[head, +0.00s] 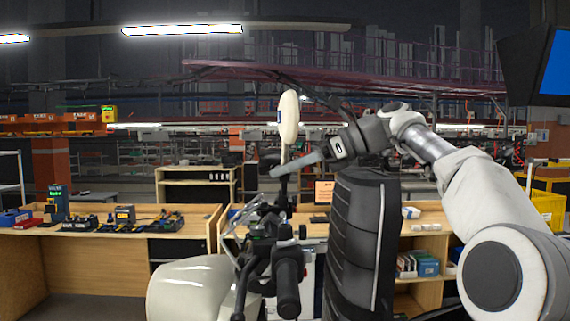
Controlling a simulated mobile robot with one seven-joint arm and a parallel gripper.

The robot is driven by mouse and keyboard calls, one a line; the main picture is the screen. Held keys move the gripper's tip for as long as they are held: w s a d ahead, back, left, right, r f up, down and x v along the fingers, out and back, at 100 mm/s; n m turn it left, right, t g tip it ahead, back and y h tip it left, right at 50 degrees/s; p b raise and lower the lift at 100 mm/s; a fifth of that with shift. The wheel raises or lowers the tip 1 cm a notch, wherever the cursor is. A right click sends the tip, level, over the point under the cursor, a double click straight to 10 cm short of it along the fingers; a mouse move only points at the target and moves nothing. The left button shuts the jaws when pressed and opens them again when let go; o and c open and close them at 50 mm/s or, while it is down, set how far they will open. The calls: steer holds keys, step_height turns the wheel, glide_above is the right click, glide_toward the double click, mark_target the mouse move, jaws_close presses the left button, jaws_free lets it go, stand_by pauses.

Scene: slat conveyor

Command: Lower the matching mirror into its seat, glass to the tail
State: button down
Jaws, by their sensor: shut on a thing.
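The cream mirror (289,117) stands upright, head up, above the scooter's handlebar. Its head is seen nearly edge-on, with a small blue patch on the left edge; I cannot make out the glass. My gripper (283,167) comes in from the right and is shut on the mirror's stem below the head. The dark lower stem points down toward the handlebar controls (262,238). The seat is not clear among these dark parts, and I cannot tell whether the stem touches it. The scooter has a black grip (288,286), a cream body (190,288) and a black ribbed seat (356,240).
A wooden bench (110,245) with tools and small boxes stands behind on the left. A shelf bench (425,233) with boxes is behind on the right, near a yellow crate (551,208). A monitor (556,62) hangs at the upper right. Air around the mirror's head is clear.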

steer(key=shift+f+b, duration=2.2)
steer(key=shift+f, duration=0.55)
steer(key=shift+s+m+t+h+b, duration=0.1)
steer(key=shift+m+t+h+b, duration=0.3)
steer(key=shift+m+t+b, duration=0.3)
steer(key=shift+d+r+m+t, duration=0.1)
steer(key=shift+m+t, duration=0.3)
steer(key=shift+f, duration=0.45)
steer(key=shift+f+b, duration=0.3)
steer(key=shift+f, duration=0.2)
steer(key=shift+f, duration=0.3)
steer(key=shift+f, duration=0.9)
